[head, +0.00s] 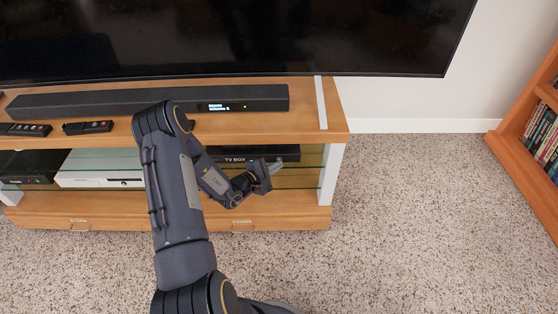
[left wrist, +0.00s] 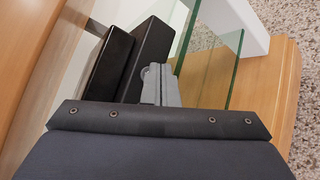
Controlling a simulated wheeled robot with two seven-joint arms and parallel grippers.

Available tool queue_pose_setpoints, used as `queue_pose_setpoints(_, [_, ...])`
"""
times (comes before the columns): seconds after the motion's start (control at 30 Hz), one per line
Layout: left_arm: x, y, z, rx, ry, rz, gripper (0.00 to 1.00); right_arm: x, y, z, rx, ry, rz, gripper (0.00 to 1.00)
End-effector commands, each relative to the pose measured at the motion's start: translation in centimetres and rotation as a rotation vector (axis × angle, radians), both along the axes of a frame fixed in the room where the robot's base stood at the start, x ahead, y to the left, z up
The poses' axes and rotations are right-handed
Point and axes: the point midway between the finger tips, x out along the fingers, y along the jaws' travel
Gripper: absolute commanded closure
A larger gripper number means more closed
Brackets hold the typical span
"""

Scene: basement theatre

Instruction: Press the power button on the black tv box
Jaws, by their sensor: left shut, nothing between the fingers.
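The black TV box (head: 232,155) sits on the glass shelf under the stand's top, with "TV BOX" lettering and a small light on its front. My left arm covers its left part. My left gripper (head: 272,169) is shut and empty in front of the box's right half, slightly below its front face. In the left wrist view, the shut fingers (left wrist: 157,80) point at a black box-shaped surface (left wrist: 151,52). I cannot tell whether the tips touch it. The power button cannot be made out. My right gripper is out of view.
The wooden stand (head: 300,122) overhangs the shelf, and its white side post (head: 331,170) is right of the gripper. The glass shelf edge (left wrist: 222,62) lies close beside the fingers. A soundbar (head: 150,101) and remotes (head: 88,127) lie on top. Carpet (head: 420,220) is clear.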

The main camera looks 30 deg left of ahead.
Motion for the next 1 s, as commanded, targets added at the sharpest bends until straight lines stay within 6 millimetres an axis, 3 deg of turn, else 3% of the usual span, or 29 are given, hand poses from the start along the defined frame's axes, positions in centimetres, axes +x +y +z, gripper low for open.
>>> queue_pose_setpoints(0.63, [0.3, 0.2, 0.0, 0.000, -0.001, 0.000, 1.00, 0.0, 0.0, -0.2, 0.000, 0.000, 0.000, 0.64])
queue_pose_setpoints(1.0, [-0.8, -0.5, 0.0, 0.000, 0.000, -0.001, 1.00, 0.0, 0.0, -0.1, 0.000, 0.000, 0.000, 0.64])
